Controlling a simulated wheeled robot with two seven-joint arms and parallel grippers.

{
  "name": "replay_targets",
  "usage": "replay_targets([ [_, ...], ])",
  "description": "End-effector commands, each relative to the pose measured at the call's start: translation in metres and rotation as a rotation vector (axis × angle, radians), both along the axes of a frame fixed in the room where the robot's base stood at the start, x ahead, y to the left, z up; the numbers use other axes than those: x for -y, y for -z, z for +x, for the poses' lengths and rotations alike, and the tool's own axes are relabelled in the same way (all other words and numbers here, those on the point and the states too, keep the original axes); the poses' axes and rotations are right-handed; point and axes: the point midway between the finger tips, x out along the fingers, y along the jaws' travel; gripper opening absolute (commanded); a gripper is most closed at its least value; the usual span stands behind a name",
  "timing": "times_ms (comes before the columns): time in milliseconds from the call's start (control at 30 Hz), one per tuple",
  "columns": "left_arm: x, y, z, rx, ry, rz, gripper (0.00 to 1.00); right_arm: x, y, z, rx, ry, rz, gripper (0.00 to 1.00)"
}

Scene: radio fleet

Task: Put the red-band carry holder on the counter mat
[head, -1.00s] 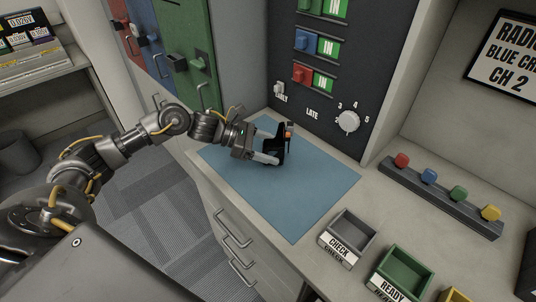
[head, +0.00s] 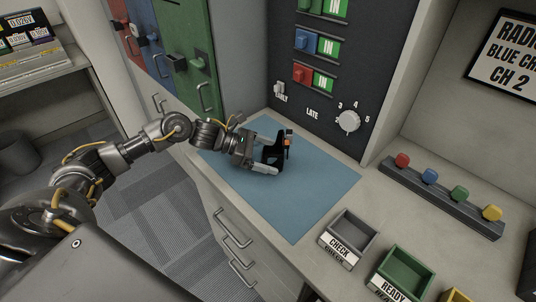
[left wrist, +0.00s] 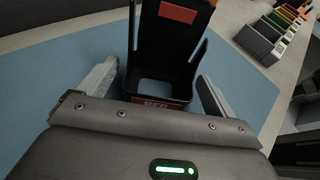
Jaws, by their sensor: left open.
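The carry holder (head: 281,150) is black with a small orange part at its top, and it stands upright on the blue counter mat (head: 297,211). In the left wrist view the holder (left wrist: 167,42) shows a red label on its back and a red band along its low front edge. It looks empty. My left gripper (head: 269,158) is open, low over the mat. Its fingers, also in the left wrist view (left wrist: 160,80), lie apart on either side of the holder's base. My right gripper is not in view.
A grey CHECK bin (head: 348,238) and a green READY bin (head: 402,271) stand at the counter's front right. A rail with colored knobs (head: 440,197) lies at the right. A dark panel with a dial (head: 347,121) rises behind the mat. The mat's near part is clear.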

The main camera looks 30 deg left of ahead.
Motion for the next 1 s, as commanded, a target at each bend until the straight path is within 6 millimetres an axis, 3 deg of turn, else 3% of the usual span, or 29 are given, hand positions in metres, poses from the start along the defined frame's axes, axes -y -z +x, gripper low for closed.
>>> replay_targets([
  [167,0.0,-0.007,0.0,-0.001,0.0,0.0,0.92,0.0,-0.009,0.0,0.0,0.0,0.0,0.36],
  [267,-0.015,-0.005,-0.006,0.002,-0.003,0.003,0.92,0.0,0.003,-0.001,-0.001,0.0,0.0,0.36],
  [700,-0.087,-0.039,-0.041,0.0,-0.002,0.002,0.92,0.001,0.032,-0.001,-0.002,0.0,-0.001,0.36],
  [1000,-0.1,-0.049,-0.049,0.0,0.0,0.0,0.92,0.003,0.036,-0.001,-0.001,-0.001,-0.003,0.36],
])
